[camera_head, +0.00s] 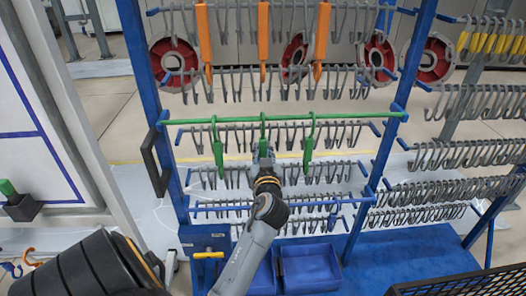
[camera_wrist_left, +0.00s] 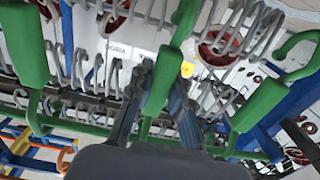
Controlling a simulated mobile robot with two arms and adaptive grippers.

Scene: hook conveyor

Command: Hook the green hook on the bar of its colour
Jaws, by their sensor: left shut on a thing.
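The green bar (camera_head: 350,115) runs across the blue rack in the head view. Three green hooks show at it: a left one (camera_head: 217,148), a middle one (camera_head: 263,130) and a right one (camera_head: 309,148). My left gripper (camera_head: 264,158) is shut on the lower part of the middle hook. In the left wrist view the green body of this hook (camera_wrist_left: 160,82) stands between my left fingers (camera_wrist_left: 158,105). The tops of the three hooks meet the bar's line. I cannot tell whether the middle one bears on the bar. My right gripper is not in view.
Orange hooks (camera_head: 263,40) hang above on the same blue rack (camera_head: 135,50). Rows of grey hooks (camera_head: 260,80) fill the rack closely around the green bar. Blue bins (camera_head: 311,268) stand below. A small dark holder with a green piece (camera_head: 8,188) is at the left.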

